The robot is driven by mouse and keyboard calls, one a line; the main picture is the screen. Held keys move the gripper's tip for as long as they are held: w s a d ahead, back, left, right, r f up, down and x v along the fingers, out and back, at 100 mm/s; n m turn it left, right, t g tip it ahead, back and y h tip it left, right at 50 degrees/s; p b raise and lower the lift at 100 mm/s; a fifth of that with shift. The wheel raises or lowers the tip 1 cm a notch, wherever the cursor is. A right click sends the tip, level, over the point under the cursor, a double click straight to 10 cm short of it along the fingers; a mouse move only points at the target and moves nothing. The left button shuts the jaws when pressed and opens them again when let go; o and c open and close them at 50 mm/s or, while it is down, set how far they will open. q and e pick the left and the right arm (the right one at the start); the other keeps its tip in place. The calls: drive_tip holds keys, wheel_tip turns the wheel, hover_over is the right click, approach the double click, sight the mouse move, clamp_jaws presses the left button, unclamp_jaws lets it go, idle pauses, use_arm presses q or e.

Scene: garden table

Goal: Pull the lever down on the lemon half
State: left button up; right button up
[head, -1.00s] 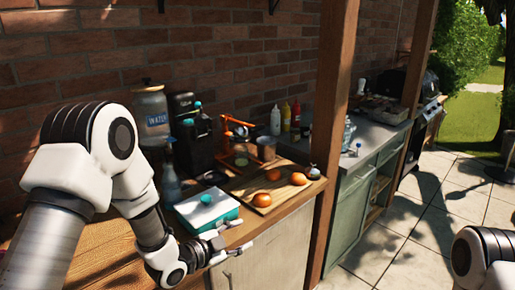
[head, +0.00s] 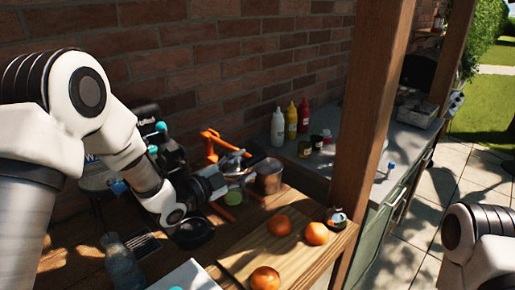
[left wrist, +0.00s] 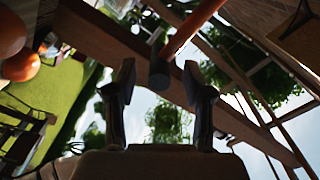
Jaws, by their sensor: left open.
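The orange lever press (head: 209,136) stands at the back of the wooden counter, partly hidden by my left gripper (head: 236,165). In the left wrist view its lever (left wrist: 190,28) is an orange-red bar with a dark end. That end shows between the two fingers of my left gripper (left wrist: 160,82), which are open; I cannot tell whether they touch it. A pale green round thing (head: 235,196) shows low at the press; I cannot make out a lemon half. At the right edge only my right arm shows, not its gripper.
A metal cup (head: 268,179) stands right of the press. Several oranges, one of them in front (head: 264,279), lie on a cutting board (head: 245,262). A wooden post (head: 362,120) rises to the right.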

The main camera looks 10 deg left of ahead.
sight(252, 163)
use_arm(q)
drive_tip(key=shift+w+d+r+p, duration=0.25)
drive_tip(key=shift+w+d+r, duration=0.1)
drive_tip(key=shift+d, duration=0.3)
drive_tip(key=shift+w+d+r+p, duration=0.2)
drive_tip(key=shift+d+r+p, duration=0.1)
drive_tip(key=shift+d, duration=0.3)
drive_tip(key=w, duration=0.2)
drive_tip(key=w+f, duration=0.1)
drive_tip(key=shift+d, duration=0.25)
drive_tip(key=shift+w+f, duration=0.2)
drive_tip(key=shift+w, duration=0.1)
drive_tip(key=shift+s+d+r, duration=0.15)
drive_tip(key=shift+s+r, duration=0.2)
drive_tip(key=shift+s, duration=0.05)
drive_tip(key=c, duration=0.5)
clamp_jaws()
use_arm(e)
drive_tip(key=shift+s+r, duration=0.2)
drive_tip(key=shift+r, duration=0.35)
drive_tip(key=shift+s+r, duration=0.2)
drive_tip(key=shift+r, duration=0.35)
